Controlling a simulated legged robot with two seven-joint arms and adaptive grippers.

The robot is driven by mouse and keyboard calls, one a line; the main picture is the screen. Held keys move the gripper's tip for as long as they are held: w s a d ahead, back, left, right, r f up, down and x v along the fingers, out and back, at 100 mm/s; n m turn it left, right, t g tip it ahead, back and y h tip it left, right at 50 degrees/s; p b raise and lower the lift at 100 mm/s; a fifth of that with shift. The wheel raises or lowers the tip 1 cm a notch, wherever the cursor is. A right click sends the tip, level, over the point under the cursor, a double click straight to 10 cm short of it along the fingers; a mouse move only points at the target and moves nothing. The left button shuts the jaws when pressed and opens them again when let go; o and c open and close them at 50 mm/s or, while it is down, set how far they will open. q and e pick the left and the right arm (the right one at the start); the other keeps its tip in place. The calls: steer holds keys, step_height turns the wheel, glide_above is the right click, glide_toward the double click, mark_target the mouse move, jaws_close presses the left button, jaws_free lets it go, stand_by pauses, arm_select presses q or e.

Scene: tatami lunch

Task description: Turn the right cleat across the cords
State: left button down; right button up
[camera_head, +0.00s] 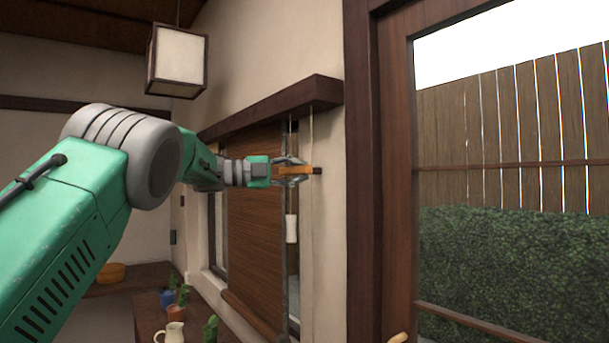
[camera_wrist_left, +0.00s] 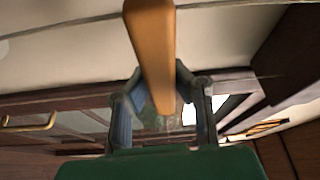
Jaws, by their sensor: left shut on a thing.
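My left gripper (camera_head: 298,172) reaches in from the left, below the right part of the blind's dark headrail. It is shut on the cleat (camera_head: 304,170), a small orange-brown wooden bar with a dark end, lying about level beside the window. In the left wrist view the cleat (camera_wrist_left: 150,45) is a long wooden bar between the two fingers. A pale cord (camera_head: 312,125) hangs from the headrail to the cleat. A white tassel (camera_head: 292,229) hangs just below the gripper. The fingers partly hide the cleat and cords. My right gripper is not in view.
A brown slatted blind (camera_head: 255,230) hangs left of the cleat under the headrail (camera_head: 280,107). A wooden door frame (camera_head: 362,200) stands close on the right. A lantern (camera_head: 177,62) hangs above my arm. A low table (camera_head: 150,318) holds a jug (camera_head: 172,333) and potted cacti.

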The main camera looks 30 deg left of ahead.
arm_select(q)
steer(key=shift+a+f+m, duration=0.15)
steer(key=shift+f+m, duration=0.15)
steer(key=shift+m, duration=0.3)
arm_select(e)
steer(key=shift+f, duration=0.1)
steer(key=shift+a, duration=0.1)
arm_select(q)
steer(key=shift+f, duration=0.1)
steer(key=c, duration=1.4)
jaws_free()
steer(key=shift+s, duration=0.15)
steer(key=shift+s+a+r, duration=0.25)
steer(key=shift+a, duration=0.2)
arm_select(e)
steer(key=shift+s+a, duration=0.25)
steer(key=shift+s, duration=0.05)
arm_select(q)
steer(key=v, duration=1.1)
steer(key=shift+s+a+r, duration=0.15)
steer(key=shift+s+r, duration=0.05)
steer(key=shift+s, duration=0.1)
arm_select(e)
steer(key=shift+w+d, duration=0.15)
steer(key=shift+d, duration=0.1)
